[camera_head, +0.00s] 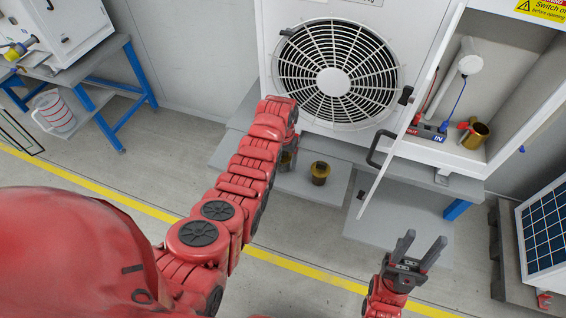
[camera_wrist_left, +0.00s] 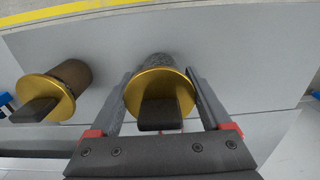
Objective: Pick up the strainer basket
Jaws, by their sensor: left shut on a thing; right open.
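My left gripper (camera_wrist_left: 158,78) is shut on a strainer basket (camera_wrist_left: 158,90) with a grey mesh body, a gold flange and a dark handle block. The fingers lie on either side of its flange. This basket (camera_head: 287,160) is partly hidden by my left arm in the head view; I cannot tell if it still touches the grey surface below. A second, brown-bodied basket (camera_head: 320,173) with a gold flange stands just right of it. It also shows at the left of the left wrist view (camera_wrist_left: 70,82). My right gripper (camera_head: 421,246) is open and empty at the lower right.
A large fan unit (camera_head: 333,75) stands behind the baskets. An open cabinet door (camera_head: 412,110) sticks out right of them, beside a bay with a brass-coloured cup (camera_head: 476,135). A blue-framed bench (camera_head: 95,75) with a striped jug (camera_head: 54,111) is at left.

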